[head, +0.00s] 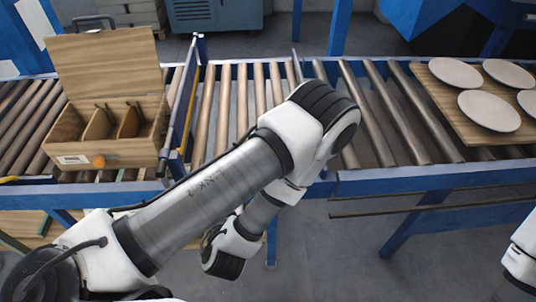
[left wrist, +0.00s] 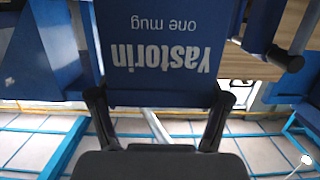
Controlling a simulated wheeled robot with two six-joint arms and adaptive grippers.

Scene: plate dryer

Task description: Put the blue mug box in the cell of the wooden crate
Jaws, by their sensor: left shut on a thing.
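The blue mug box (left wrist: 160,50) fills the upper middle of the left wrist view, its white lettering "Yastorin one mug" upside down. My left gripper (left wrist: 159,98) is shut on it, one dark finger at each side. In the head view my left arm covers the middle, its wrist hanging in front of the conveyor; the fingers and box are hidden there. The wooden crate (head: 120,152) stands at the left on the rollers, its lid raised at the back. Upright dividers split it into cells; I see nothing blue in them. My right gripper is out of view.
A roller conveyor (head: 225,105) with a blue frame runs across. A blue and yellow barrier (head: 181,110) stands just right of the crate. At the right, several pale plates lie on a wooden board (head: 452,114). Part of my right arm shows at the right edge.

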